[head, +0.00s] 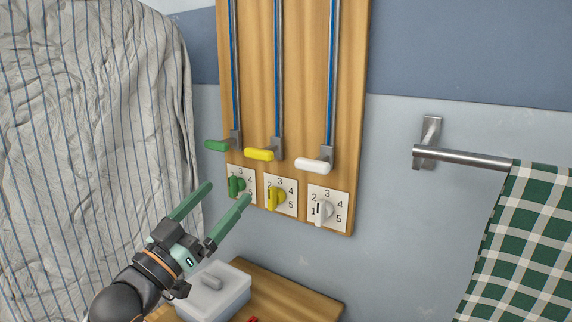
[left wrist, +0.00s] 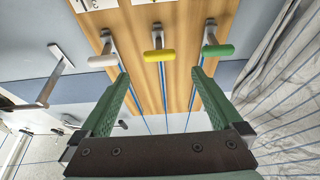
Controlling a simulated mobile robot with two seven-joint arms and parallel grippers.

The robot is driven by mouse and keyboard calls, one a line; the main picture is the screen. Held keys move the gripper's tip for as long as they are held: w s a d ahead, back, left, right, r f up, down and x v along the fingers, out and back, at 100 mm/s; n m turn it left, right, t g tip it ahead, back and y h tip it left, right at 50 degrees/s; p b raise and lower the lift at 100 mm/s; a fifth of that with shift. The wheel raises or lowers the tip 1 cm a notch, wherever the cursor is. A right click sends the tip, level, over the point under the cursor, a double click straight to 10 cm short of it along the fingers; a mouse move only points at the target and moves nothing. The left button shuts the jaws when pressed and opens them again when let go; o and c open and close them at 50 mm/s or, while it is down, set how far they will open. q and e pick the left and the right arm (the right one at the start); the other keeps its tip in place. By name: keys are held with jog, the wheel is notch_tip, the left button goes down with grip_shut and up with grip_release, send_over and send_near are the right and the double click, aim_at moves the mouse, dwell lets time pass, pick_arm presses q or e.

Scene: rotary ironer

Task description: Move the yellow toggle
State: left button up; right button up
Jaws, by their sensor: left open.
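A yellow handle (head: 259,154) sits at the lower end of the middle slide rail on the wooden board. Below it is a yellow dial knob (head: 275,198) on a plate numbered 1 to 5. My left gripper (head: 229,191) is open and empty, low in front of the board's left side, its fingers pointing up and right. In the left wrist view the yellow handle (left wrist: 159,56) appears between and beyond the two fingertips of my left gripper (left wrist: 160,73), apart from them. My right gripper is not in view.
A green handle (head: 217,145) and a white handle (head: 313,165) flank the yellow one. A green knob (head: 236,186) and a white knob (head: 322,210) flank the yellow knob. Striped cloth (head: 90,130) hangs left; a towel rail (head: 465,158) is right.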

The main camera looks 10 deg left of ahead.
aim_at(256, 155)
pick_arm(q)
jog(key=x, duration=0.4)
jog(key=p+x, duration=0.1)
jog(key=x, duration=0.3)
jog(key=r+x, duration=0.1)
jog(key=x, duration=0.3)
jog(key=shift+w+r, duration=0.1)
jog(key=shift+r, duration=0.1)
jog(key=shift+c, duration=0.2)
grip_shut()
dwell(0.3)
